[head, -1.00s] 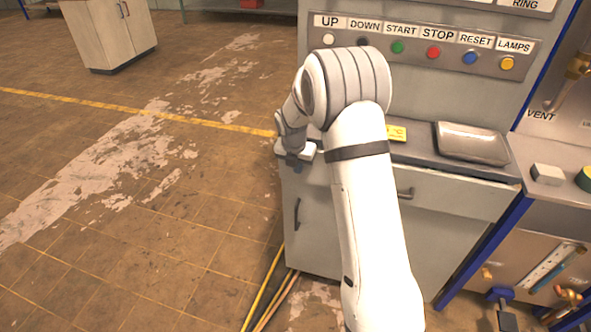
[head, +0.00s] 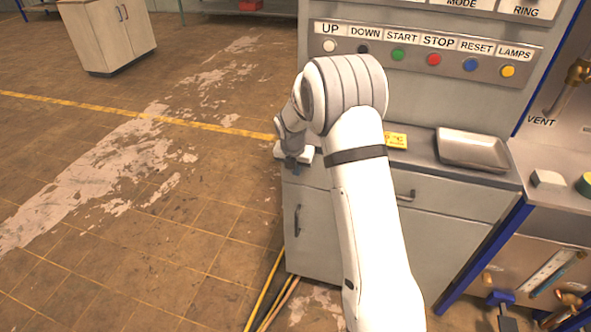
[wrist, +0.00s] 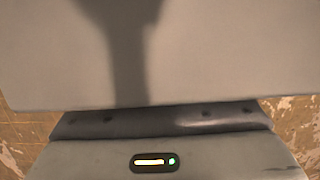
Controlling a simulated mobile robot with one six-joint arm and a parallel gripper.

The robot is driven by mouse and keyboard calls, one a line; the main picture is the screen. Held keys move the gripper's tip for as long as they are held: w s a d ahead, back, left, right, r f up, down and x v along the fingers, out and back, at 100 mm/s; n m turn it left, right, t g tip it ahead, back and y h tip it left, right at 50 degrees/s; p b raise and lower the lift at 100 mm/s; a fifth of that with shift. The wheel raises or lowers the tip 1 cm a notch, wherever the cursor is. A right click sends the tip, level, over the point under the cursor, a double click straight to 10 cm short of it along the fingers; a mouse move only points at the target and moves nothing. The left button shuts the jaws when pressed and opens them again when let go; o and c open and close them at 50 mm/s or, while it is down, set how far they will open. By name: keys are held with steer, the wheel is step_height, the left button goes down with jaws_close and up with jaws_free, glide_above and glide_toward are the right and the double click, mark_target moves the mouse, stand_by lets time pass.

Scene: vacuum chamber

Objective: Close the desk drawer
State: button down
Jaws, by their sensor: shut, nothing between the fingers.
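The grey desk (head: 440,245) stands on the right in the head view, with a drawer front (head: 455,197) under its top and a bar handle (head: 405,195) on it. My arm hides part of the desk front, and I cannot tell how far the drawer stands out. My gripper (head: 293,162) is shut and empty at the desk's front left corner, close to the top edge. In the wrist view a plain grey panel (wrist: 220,60) fills the upper part, very close, with a shadow on it. I cannot tell whether the gripper touches it.
A button panel (head: 430,58) rises behind. A door handle (head: 297,220) is on the desk's left front. Cables (head: 268,295) lie on the floor at its left.

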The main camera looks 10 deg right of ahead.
steer(key=s+r+m, duration=0.6)
steer(key=s+r, duration=0.6)
steer(key=r, duration=0.3)
steer(key=s+d+r+m+p, duration=0.1)
steer(key=s+d+r+m, duration=0.1)
steer(key=s+m, duration=1)
steer(key=s+d+r+m+y+p, duration=0.1)
steer(key=s+r+m, duration=0.3)
steer(key=s+m, duration=0.8)
steer(key=shift+s+d+m+p, duration=0.35)
steer(key=shift+s+d, duration=0.3)
steer(key=shift+s, duration=0.5)
